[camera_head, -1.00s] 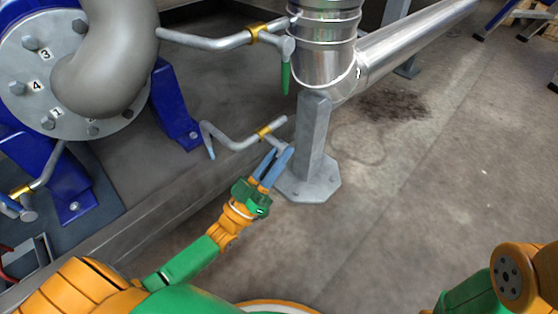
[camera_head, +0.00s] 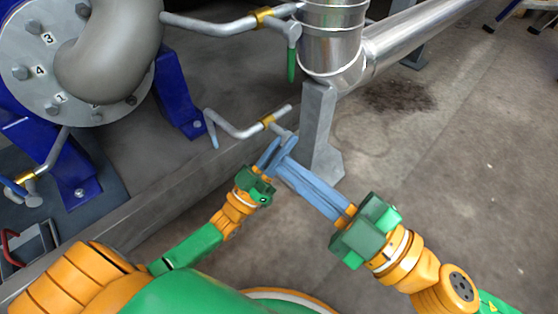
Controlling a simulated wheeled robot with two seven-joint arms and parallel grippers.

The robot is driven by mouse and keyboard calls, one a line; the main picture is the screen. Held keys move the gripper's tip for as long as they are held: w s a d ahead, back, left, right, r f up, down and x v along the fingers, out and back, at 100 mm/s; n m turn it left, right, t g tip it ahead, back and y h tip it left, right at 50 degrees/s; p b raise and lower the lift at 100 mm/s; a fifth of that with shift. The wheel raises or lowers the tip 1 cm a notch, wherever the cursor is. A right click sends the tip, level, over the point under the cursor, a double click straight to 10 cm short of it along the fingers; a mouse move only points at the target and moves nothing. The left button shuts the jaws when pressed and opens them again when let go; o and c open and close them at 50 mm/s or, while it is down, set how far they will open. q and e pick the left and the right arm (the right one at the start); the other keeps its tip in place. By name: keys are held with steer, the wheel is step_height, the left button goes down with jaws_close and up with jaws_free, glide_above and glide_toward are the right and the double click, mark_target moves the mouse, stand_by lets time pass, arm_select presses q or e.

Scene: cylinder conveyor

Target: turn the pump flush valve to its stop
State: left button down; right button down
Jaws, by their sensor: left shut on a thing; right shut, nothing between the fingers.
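A small grey valve with a brass collar (camera_head: 268,122) sits on a thin bent pipe (camera_head: 236,131), low in front of the steel post. My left gripper (camera_head: 279,148) is at the valve's near end, its blue-grey fingers shut on what looks like the valve's handle. The handle is mostly hidden between the fingers, so its angle cannot be told. My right gripper (camera_head: 281,167) is shut and empty. Its long fingers reach in from the lower right, and their tips are close beside the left fingers; whether they touch cannot be told.
Another valve with a green handle (camera_head: 291,65) is above, beside the shiny vertical pipe (camera_head: 332,40). A grey post (camera_head: 319,125) stands just behind my grippers. A third valve (camera_head: 28,188) is at the left, below the flanged pump (camera_head: 60,60). Open floor (camera_head: 460,170) lies to the right.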

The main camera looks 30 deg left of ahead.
step_height(320, 180, down, 8)
steer(key=w+d+m+t+h, duration=0.2)
steer(key=w+m+h, duration=0.1)
steer(key=w+a+f, duration=0.3)
steer(key=w+a, duration=0.2)
steer(key=a, duration=0.3)
steer(key=shift+w+a+f, duration=0.15)
steer(key=shift+a+f, duration=0.1)
steer(key=shift+a, duration=0.15)
